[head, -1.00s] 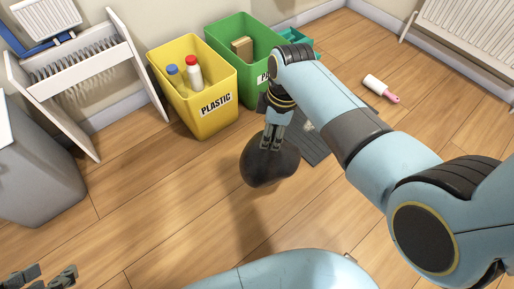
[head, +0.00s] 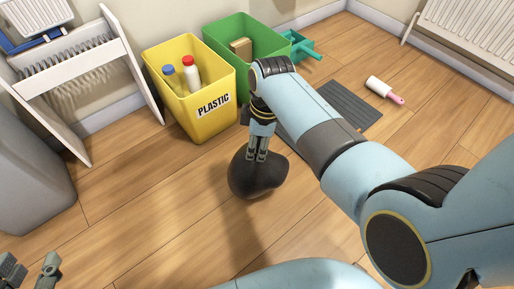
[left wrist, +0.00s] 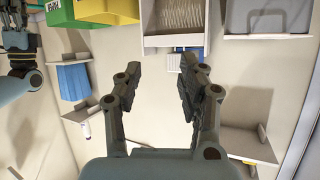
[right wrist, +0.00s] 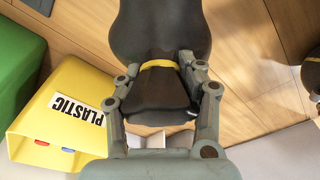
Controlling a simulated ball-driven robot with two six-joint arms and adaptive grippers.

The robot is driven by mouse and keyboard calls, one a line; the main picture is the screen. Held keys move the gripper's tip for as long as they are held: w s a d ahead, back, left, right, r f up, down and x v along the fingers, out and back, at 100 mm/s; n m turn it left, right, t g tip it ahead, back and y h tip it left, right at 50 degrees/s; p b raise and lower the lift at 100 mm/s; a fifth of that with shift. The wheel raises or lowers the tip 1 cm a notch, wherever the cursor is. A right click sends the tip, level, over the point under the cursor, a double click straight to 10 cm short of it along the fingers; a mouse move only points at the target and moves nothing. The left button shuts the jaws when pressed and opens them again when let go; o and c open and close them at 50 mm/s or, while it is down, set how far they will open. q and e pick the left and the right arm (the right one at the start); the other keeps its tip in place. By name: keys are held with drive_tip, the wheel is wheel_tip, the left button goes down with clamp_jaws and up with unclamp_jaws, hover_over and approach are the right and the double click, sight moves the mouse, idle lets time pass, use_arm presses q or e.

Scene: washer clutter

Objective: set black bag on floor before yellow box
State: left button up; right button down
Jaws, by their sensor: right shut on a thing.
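The black bag (head: 257,176) hangs from my right gripper (head: 259,156) in the head view, in front of the yellow box (head: 203,111) labelled PLASTIC. I cannot tell whether the bag touches the floor. In the right wrist view my right gripper (right wrist: 163,92) is shut on the bag's gathered neck, below a yellow tie, with the bag (right wrist: 160,28) beyond it. The yellow box (right wrist: 62,115) stands to the left there. My left gripper (head: 33,270) is at the lower left of the head view. In the left wrist view my left gripper (left wrist: 160,80) is open and empty.
A dark mat (head: 345,106) and a lint roller (head: 384,88) lie at right. A white rack (head: 84,75) and grey bin (head: 32,165) are at left. The front floor is clear.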

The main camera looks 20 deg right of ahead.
use_arm(q)
drive_tip(key=shift+w+d+r+t, duration=0.1)
drive_tip(key=shift+w+r+t, duration=0.45)
drive_tip(key=shift+r, duration=0.3)
drive_tip(key=shift+w+d+r+t, duration=0.1)
drive_tip(key=shift+w+r+t, duration=0.35)
drive_tip(key=shift+w+r, duration=0.3)
use_arm(e)
drive_tip(key=shift+w+f, duration=0.1)
drive_tip(key=shift+f, duration=0.25)
use_arm(q)
drive_tip(key=shift+s+r, duration=0.1)
use_arm(e)
drive_tip(key=shift+f, duration=0.15)
drive_tip(key=c, duration=0.8)
unclamp_jaws()
